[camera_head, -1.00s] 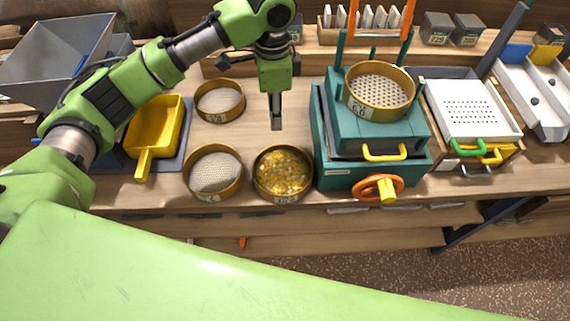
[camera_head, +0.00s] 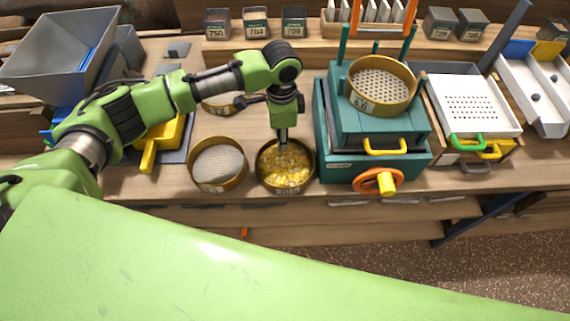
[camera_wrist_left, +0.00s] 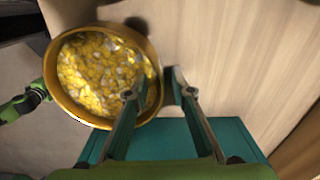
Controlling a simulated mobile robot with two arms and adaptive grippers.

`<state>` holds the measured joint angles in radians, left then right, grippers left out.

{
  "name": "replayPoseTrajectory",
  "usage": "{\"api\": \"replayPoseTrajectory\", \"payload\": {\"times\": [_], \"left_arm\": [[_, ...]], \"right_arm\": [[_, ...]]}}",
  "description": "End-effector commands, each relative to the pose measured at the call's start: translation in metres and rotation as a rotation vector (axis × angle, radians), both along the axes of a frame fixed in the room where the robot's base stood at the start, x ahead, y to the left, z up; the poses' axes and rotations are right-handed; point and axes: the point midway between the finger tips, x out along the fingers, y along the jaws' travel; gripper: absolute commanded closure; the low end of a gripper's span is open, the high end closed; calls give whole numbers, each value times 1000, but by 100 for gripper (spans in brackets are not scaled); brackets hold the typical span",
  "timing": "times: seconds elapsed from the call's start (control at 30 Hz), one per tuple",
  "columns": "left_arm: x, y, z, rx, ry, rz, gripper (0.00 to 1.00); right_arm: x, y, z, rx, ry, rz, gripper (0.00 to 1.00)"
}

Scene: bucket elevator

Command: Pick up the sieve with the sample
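The sieve with the sample (camera_head: 262,183) is a round brass-coloured ring filled with yellow and pale pieces. It stands on the bench just left of the teal machine. It also shows in the left wrist view (camera_wrist_left: 68,108). My left gripper (camera_head: 284,143) points down at the far rim of this sieve. In the left wrist view its two fingers (camera_wrist_left: 160,76) are apart, with the sieve's rim between them: one finger over the inside, the other outside. Whether they touch the rim I cannot tell. My right gripper is not in view.
An empty sieve (camera_head: 218,165) stands close on the left. The teal machine (camera_head: 345,168) with a sieve (camera_head: 381,87) on top is close on the right. A yellow scoop (camera_head: 160,138) lies further left.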

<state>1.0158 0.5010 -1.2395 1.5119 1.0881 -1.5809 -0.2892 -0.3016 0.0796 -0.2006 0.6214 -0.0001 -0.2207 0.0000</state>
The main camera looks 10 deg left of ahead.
Motion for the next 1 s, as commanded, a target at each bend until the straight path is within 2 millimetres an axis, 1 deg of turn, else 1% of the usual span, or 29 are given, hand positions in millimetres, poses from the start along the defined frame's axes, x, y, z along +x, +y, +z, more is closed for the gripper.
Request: {"api": "replayPoseTrajectory", "payload": {"times": [0.1,0.13,0.2,0.57,0.73,0.87,0.93,0.97,1.0], "left_arm": [[0,0,0,0,0,0,78],[0,0,0,0,0,0,83],[0,0,0,0,0,0,100],[1,-1,1,-2,-2,0,100],[1,-1,6,-2,-3,0,100],[1,-1,18,-3,-4,0,100],[2,-1,29,-3,-5,1,100],[1,-1,34,-4,-5,0,100],[-5,-2,39,-4,-3,-2,100]], "right_arm": [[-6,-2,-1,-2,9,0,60],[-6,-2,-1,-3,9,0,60],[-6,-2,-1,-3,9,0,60],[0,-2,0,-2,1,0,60],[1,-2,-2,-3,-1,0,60],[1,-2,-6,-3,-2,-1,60],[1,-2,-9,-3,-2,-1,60],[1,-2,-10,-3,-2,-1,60],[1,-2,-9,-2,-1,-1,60]]}}
